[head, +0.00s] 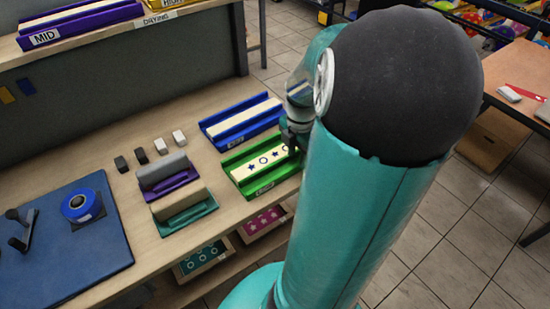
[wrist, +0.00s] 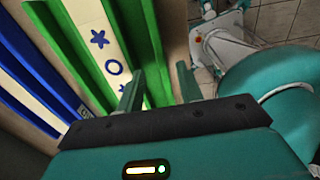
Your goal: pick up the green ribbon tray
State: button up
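The green ribbon tray (head: 262,185) sits on the wooden table and holds a cream ribbon with dark blue stars and rings. In the wrist view the green tray (wrist: 75,45) runs diagonally on the left. My gripper (wrist: 158,80) is open, with one finger on each side of the tray's right-hand wall and gaps visible beside it. Whether the fingertips reach below the wall's top I cannot tell. In the head view my gripper (head: 290,140) is at the tray's right end, partly hidden by my arm.
A blue tray (head: 237,122) with a plain ribbon lies just behind the green one. Purple (head: 168,178) and teal (head: 184,212) holders stand to the left, with small blocks (head: 140,156) behind. A shelf with a MID tray (head: 80,22) is above. A lower shelf holds patterned plates (head: 262,222).

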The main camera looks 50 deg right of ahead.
aim_at(297, 165)
jog(key=shift+s+f, duration=0.15)
jog(key=shift+f, duration=1.65)
grip_shut()
jog(key=shift+r, duration=0.3)
